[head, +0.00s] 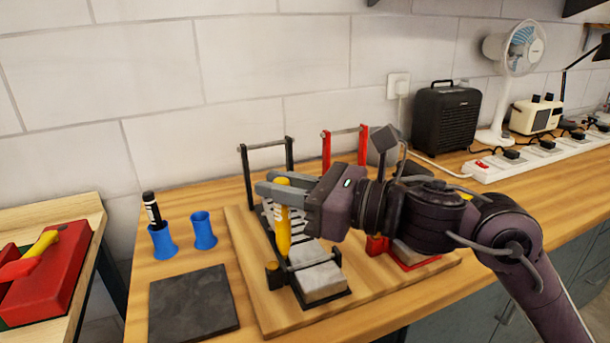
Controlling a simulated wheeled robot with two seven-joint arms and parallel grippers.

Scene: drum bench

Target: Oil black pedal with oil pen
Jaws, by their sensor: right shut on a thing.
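My right gripper (271,184) comes in from the right and is shut on a yellow oil pen (283,232). The pen is held upright, its lower end pointing down over the black pedal near the rod at its front. I cannot tell whether its tip touches. The black pedal (318,283) stands on a wooden board, with two black posts and a crossbar at the back and a grey ribbed plate partly hidden by the gripper and pen. A red pedal (326,149) stands to its right, mostly hidden behind my right arm. My left gripper is out of view.
Two blue holders stand left of the board: one (163,243) holds a black-and-white pen (151,209), the other (203,233) looks empty. A dark mat (193,305) lies in front. A red tray (56,284) is at far left. A heater (446,118) and power strip (535,160) are right.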

